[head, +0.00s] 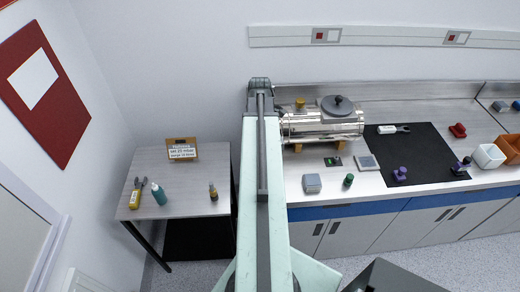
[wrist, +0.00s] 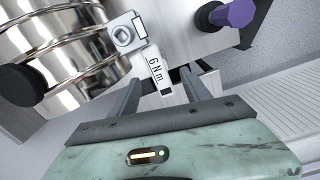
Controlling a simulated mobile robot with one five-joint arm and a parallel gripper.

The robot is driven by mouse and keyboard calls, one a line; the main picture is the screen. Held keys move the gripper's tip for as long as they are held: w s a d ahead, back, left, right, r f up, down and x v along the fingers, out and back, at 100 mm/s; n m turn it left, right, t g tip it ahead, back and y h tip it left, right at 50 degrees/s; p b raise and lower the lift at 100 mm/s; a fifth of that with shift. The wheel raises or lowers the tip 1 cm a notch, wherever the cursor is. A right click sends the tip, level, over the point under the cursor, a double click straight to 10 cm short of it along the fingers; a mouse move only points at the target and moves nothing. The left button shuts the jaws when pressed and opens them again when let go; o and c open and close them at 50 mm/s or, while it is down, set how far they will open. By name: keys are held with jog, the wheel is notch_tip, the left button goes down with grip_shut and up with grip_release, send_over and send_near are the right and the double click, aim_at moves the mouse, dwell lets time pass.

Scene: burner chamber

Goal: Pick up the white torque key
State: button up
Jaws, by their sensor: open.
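My gripper (wrist: 160,77) is open, one finger either side of the shank's line. In the head view, my arm covers the gripper. A white-handled tool with a grey end (head: 387,129) lies on the black mat (head: 428,145); I cannot tell if it is the same key.
The shiny steel chamber (head: 320,128) stands left on the bench and fills the upper left of the wrist view. A purple knob (wrist: 236,14) is close on the right there. A side table (head: 160,160) with bottles stands left of my arm.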

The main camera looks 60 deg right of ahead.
notch_tip(320, 180, down, 8)
jog(key=b, duration=0.7)
jog(key=shift+w+d, duration=0.1)
jog(key=shift+d, duration=0.05)
jog(key=shift+r, duration=0.2)
grip_shut()
